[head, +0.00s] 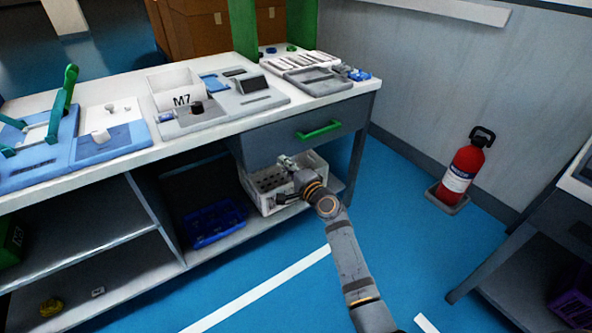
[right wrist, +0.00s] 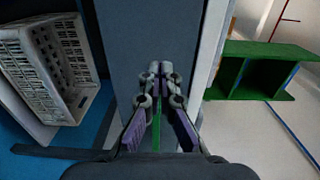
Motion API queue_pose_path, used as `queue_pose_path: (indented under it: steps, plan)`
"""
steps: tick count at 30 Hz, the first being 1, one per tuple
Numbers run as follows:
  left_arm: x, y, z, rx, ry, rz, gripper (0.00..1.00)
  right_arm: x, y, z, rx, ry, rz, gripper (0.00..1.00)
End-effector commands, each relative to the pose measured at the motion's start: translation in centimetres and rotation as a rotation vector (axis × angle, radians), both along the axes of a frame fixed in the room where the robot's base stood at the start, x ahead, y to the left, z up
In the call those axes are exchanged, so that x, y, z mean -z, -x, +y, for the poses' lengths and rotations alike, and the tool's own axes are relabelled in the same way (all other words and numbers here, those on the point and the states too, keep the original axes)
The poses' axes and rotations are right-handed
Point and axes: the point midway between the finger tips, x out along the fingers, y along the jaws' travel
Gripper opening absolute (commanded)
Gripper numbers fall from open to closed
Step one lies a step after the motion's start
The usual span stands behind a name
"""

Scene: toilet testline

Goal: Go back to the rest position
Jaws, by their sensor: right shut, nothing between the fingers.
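My right arm reaches up from the bottom of the head view, and its gripper (head: 286,161) is in front of the bench, below the grey drawer front (head: 284,139) and over the white crate in the picture. In the right wrist view the fingers of my right gripper (right wrist: 160,70) are together and empty, in front of a plain grey panel. A green strip (right wrist: 157,132) shows between the finger links. The drawer has a green handle (head: 319,130), right of the gripper and apart from it. My left gripper is in neither view.
The white crate (head: 262,202) and a blue tray (head: 215,222) stand on the lower shelf. The crate (right wrist: 72,92) also shows in the right wrist view. Devices cover the bench top (head: 120,162). A fire extinguisher (head: 463,172) stands by the wall. Blue floor (head: 400,230) is clear on the right.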

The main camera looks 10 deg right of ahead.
Motion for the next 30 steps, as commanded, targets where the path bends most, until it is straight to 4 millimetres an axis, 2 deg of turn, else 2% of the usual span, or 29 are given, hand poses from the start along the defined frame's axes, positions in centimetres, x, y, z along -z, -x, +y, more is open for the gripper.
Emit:
queue_pose_path:
  steps: [3,6,17,19,20,23,26,27,30]
  plan:
    - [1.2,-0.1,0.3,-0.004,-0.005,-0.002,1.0,-0.1,2.1,-0.8,0.0,0.002,0.002,0.0]
    - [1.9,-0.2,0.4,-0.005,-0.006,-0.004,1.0,0.0,3.2,-1.2,0.0,0.001,0.001,0.0]
    - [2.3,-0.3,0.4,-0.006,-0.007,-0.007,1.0,0.1,3.9,-1.4,-0.001,0.003,0.001,0.0]
    - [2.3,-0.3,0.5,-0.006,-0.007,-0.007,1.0,0.9,4.3,-1.2,-0.013,0.034,0.015,0.0]
    - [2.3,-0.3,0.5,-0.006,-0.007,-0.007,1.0,1.7,4.8,-1.1,-0.023,0.067,0.027,0.0]
    - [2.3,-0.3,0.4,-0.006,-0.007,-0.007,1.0,6.5,7.9,-0.6,-0.101,0.264,0.107,0.0]
    - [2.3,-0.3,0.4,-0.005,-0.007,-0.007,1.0,13.3,13.3,-0.7,-0.231,0.545,0.233,0.0]
    - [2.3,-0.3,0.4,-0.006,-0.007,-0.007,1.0,15.9,15.7,-1.1,-0.29,0.653,0.287,0.0]
    - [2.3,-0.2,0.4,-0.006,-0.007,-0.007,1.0,21.0,21.6,-2.6,-0.427,0.882,0.415,0.0]
